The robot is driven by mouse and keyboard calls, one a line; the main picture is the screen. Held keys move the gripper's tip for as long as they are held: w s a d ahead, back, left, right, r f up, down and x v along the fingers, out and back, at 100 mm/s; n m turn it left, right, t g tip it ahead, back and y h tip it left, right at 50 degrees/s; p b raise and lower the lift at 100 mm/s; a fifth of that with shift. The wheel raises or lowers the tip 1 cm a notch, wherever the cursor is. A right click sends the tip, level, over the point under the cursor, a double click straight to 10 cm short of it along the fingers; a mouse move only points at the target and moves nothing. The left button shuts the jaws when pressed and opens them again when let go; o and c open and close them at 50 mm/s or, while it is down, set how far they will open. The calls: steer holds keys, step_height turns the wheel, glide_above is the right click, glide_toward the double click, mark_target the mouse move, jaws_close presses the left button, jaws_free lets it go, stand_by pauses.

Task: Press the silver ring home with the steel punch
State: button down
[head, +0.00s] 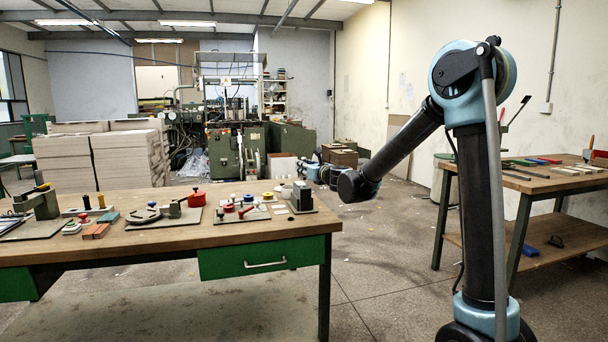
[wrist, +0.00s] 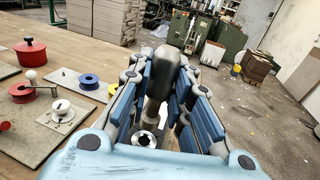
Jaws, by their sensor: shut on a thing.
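My gripper (wrist: 163,82) is shut on the steel punch (wrist: 172,62), which has a dark rounded top and a paler grey lower part between the blue finger pads. In the wrist view a silver ring (wrist: 145,138) shows below the fingers, close to the punch's lower end. I cannot tell whether they touch, or how deep the ring sits. In the head view my gripper (head: 318,172) is above and beyond the table's right end, near a small grey block (head: 301,197). The punch is too small to make out there.
A second bench (head: 535,180) stands at the right. The floor between the benches is clear.

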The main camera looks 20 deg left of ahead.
steer(key=shift+r, duration=2.05)
steer(key=w+d+f+m+t+h, duration=0.25)
steer(key=w+d+f, duration=0.45)
steer(key=d, duration=0.5)
steer(key=w+d+f+m+t+h, duration=0.2)
steer(key=w+d+f+h, duration=0.25)
steer(key=w+d, duration=0.65)
steer(key=w+d+f+m+h, duration=0.1)
steer(key=d+f, duration=0.3)
steer(key=d, duration=0.5)
steer(key=d+f+m+h, duration=0.2)
steer(key=d+f+h, duration=0.1)
steer(key=d, duration=0.7)
steer(key=w+d+f+m+h, duration=0.1)
steer(key=d+f, duration=0.3)
steer(key=d, duration=0.6)
steer(key=shift+w+f+m+t+h, duration=0.3)
steer(key=shift+f+m+t+h, duration=0.1)
steer(key=shift+h, duration=0.1)
